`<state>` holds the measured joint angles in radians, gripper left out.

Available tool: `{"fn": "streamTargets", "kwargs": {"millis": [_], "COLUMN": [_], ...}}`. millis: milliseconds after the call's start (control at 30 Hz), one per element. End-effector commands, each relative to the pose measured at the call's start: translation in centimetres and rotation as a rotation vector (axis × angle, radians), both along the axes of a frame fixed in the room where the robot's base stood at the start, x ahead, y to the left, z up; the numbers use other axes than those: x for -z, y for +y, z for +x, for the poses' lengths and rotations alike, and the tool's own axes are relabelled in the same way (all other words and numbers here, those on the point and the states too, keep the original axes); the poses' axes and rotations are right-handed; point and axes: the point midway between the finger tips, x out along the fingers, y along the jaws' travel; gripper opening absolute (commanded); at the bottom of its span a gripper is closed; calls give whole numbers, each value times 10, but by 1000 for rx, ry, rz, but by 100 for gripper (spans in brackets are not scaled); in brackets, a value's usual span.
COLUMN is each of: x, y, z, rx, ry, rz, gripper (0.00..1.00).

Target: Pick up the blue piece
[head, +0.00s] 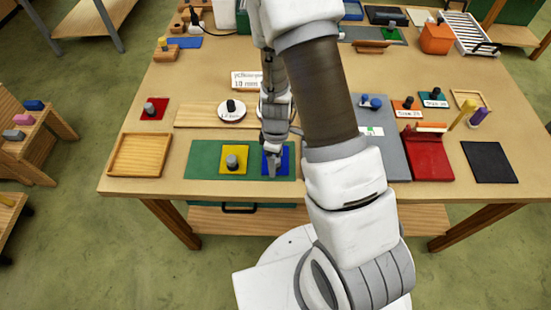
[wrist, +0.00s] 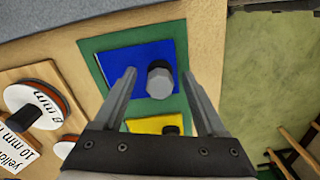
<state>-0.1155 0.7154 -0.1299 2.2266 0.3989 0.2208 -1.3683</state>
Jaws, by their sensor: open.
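The blue piece (head: 285,159) is a flat blue square lying on the right part of a green mat (head: 203,160), partly hidden by my gripper (head: 272,163) in the head view. In the wrist view the blue piece (wrist: 125,62) has a grey knob (wrist: 160,80) standing on it. My gripper (wrist: 160,74) is open and empty above it, pointing down. The knob appears between the two fingers, closer to the right one. I cannot tell how far the fingertips are above the piece.
A yellow square with a grey knob (head: 233,158) lies beside it on the mat. A wooden tray (head: 140,155) is at the left and a red piece (head: 153,109) behind it. A wooden board with a white disc (head: 231,111) lies behind the mat. A grey panel (head: 395,150) is at the right.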

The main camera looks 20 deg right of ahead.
Motion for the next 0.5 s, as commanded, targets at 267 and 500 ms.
{"fn": "streamTargets", "kwargs": {"millis": [267, 500], "x": [0, 0], "y": [0, 0], "z": [0, 0], "rx": [0, 0], "ry": [0, 0], "rz": [0, 0], "gripper": [57, 14]}}
